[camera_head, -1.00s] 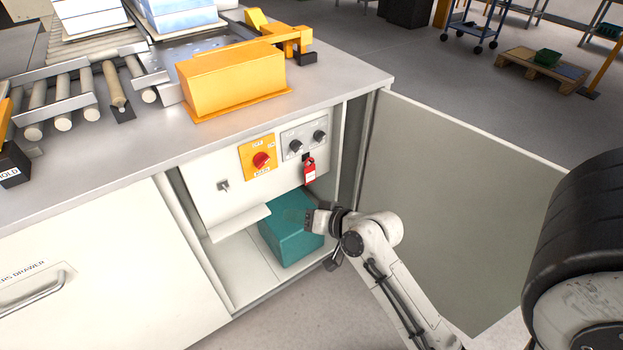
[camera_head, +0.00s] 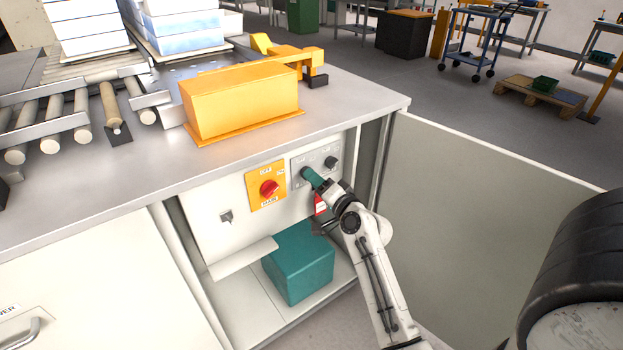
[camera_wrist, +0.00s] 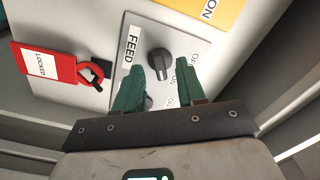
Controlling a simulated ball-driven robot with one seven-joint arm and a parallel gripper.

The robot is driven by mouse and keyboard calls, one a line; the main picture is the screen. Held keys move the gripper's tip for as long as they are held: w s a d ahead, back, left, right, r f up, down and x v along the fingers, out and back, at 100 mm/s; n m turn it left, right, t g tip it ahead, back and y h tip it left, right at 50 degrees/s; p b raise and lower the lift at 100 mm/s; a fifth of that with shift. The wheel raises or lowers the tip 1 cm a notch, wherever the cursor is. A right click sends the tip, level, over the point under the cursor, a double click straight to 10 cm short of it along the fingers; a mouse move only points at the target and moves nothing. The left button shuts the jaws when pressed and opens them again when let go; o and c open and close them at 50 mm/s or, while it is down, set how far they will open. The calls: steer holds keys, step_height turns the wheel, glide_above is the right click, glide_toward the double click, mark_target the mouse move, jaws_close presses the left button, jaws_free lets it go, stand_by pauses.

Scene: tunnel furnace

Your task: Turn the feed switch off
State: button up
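The feed switch is a black knob (camera_wrist: 158,62) on a grey plate, beside the word FEED, in the wrist view. Small ON and OFF marks are by it, but its exact pointing is too small to tell. My gripper (camera_wrist: 170,70) is open, its two teal fingers apart and the knob just beyond their tips, nearer the left one. Contact cannot be told. In the head view my gripper (camera_head: 309,176) reaches the left part of the grey plate (camera_head: 315,157) and covers most of the left knob there.
A second black knob (camera_head: 331,162) is on the plate's right. A red main switch (camera_head: 269,188) on yellow is to the left. A red lock tag (camera_wrist: 45,65) hangs close below the plate. A teal box (camera_head: 300,265) sits in the cabinet; its door (camera_head: 480,220) stands open at right.

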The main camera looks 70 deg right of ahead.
steer(key=shift+x, duration=1.05)
steer(key=shift+c, duration=0.3)
steer(key=c, duration=0.6)
